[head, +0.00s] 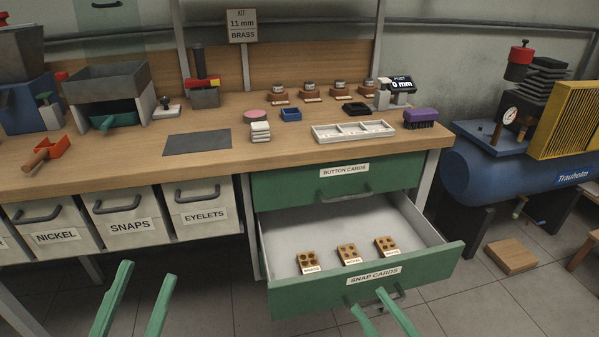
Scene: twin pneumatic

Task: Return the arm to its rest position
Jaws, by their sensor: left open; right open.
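My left gripper (138,287) is at the bottom left of the head view, open and empty, its green fingers in front of the bins. My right gripper (370,302) is at the bottom, open, its green fingers in front of the handle (384,299) of the snap cards drawer (430,275). I cannot tell whether the fingers touch the handle. The drawer is pulled out. Inside it stand three small brown card stacks with labels: one at the left (308,260), one in the middle (348,253) and one at the right (386,245).
The button cards drawer (280,185) above is shut. The workbench (60,177) carries a white divided tray (353,132), a grey mat (197,143) and a purple brush (421,117). Labelled bins (122,212) hang below. A blue compressor (475,170) and a wooden block (511,256) stand right.

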